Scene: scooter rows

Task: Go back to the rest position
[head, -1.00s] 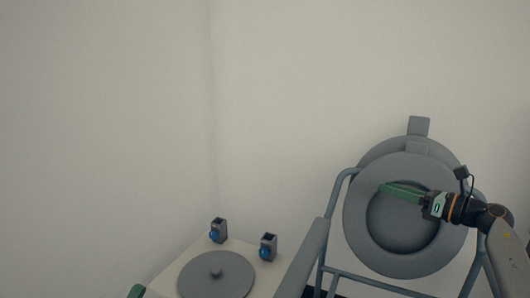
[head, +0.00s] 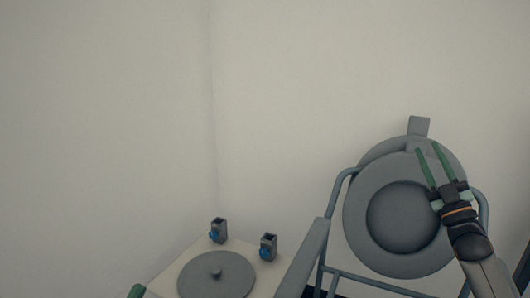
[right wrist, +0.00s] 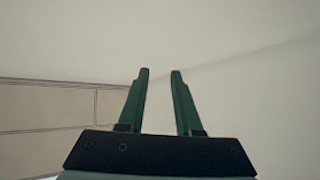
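My right gripper (head: 427,147) is in front of the raised round grey lid at the right of the head view. Its two green fingers point up and stand apart, with nothing between them. In the right wrist view the same fingers (right wrist: 160,72) show a clear gap against a pale wall.
A grey tube-framed chair (head: 334,200) with a round ring-shaped panel (head: 360,236) stands at the right. The wall above is bare.

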